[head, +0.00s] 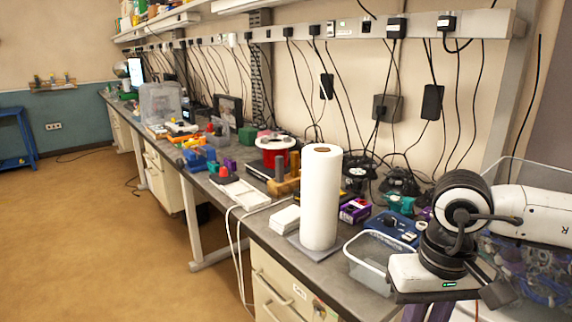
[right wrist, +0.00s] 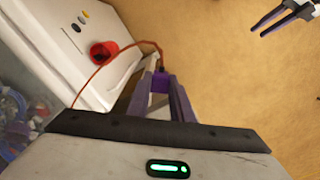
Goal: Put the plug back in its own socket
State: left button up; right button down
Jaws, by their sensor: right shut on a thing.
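In the right wrist view my right gripper (right wrist: 160,82) has its purple fingers closed on a small dark plug (right wrist: 161,70). An orange cable (right wrist: 140,43) curves from the plug to the left. The fingers hide most of the plug. In the head view my right gripper (head: 430,311) points down at the lower right, beyond the bench's near end, with its fingertips cut off. My left gripper (right wrist: 257,32) shows at the top right of the right wrist view, its two fingers apart and empty. I cannot tell which socket belongs to the plug.
A white casing (right wrist: 80,40) with a red round cup-like part (right wrist: 103,52) is left of the fingers. A clear tub (head: 370,262), a paper roll (head: 321,200) and clutter crowd the bench. The wall rail (head: 270,33) carries several plugs and hanging cables. The floor (head: 90,220) at left is clear.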

jog(key=s+a+r+n, duration=0.2)
jog(key=a+r+n, duration=0.1)
jog(key=a, duration=0.4)
jog(key=s+a+r+n, duration=0.2)
jog(key=a+r+n, duration=0.1)
jog(key=a+n, duration=0.2)
jog(key=shift+a+r, duration=0.3)
jog(key=shift+a, duration=0.75)
jog(key=shift+w, duration=0.1)
jog(key=w+a+f+n, duration=0.3)
jog(key=a+f+n, duration=0.1)
jog(key=shift+w+a+f+n, duration=0.15)
jog(key=shift+w+f+n, duration=0.15)
jog(key=shift+w+f, duration=0.1)
jog(key=shift+r, duration=0.1)
jog(key=s+d+r+m, duration=0.5)
jog(key=d+r+m, duration=0.3)
jog(key=r, duration=0.1)
jog(key=shift+s+d+r, duration=0.2)
jog(key=shift+s+d, duration=0.1)
jog(key=shift+s, duration=0.1)
